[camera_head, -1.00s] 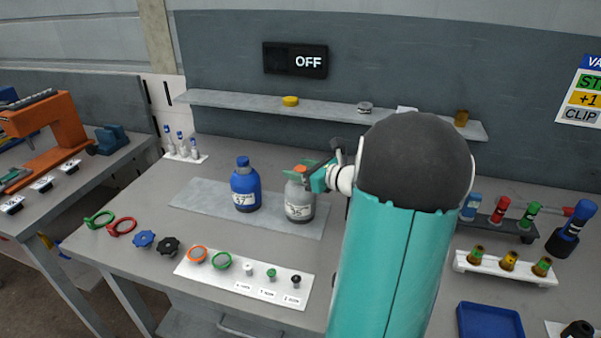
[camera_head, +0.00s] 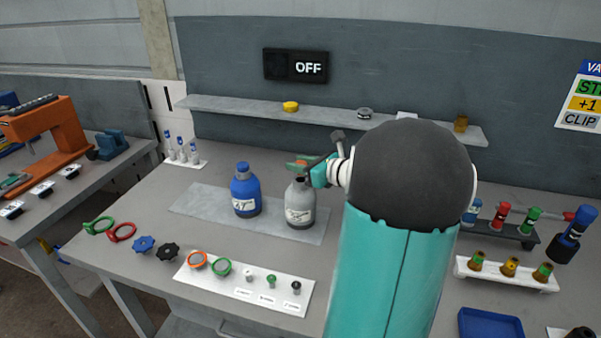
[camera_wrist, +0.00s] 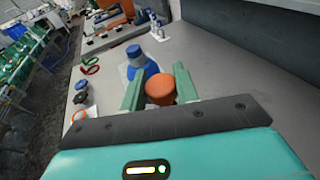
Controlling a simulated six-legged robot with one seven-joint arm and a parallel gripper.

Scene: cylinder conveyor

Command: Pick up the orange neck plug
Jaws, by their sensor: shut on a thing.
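The orange neck plug (camera_head: 301,163) is between the fingers of my gripper (camera_head: 306,167). In the wrist view the orange plug (camera_wrist: 160,89) shows as a round cap with a green finger on each side, and my gripper (camera_wrist: 159,86) is shut on it. The grey bottle (camera_head: 299,207) with a white label stands upright on the grey mat, just below the plug. Its dark neck shows, with a small gap between it and the plug. The blue bottle (camera_head: 245,190) stands to its left and also shows in the wrist view (camera_wrist: 136,60).
The grey mat (camera_head: 196,199) lies under both bottles. A white strip (camera_head: 215,281) with rings and small plugs lies in front. Racks of coloured vials (camera_head: 512,268) and a blue tray (camera_head: 490,324) are at right. A shelf (camera_head: 330,114) runs along the back wall.

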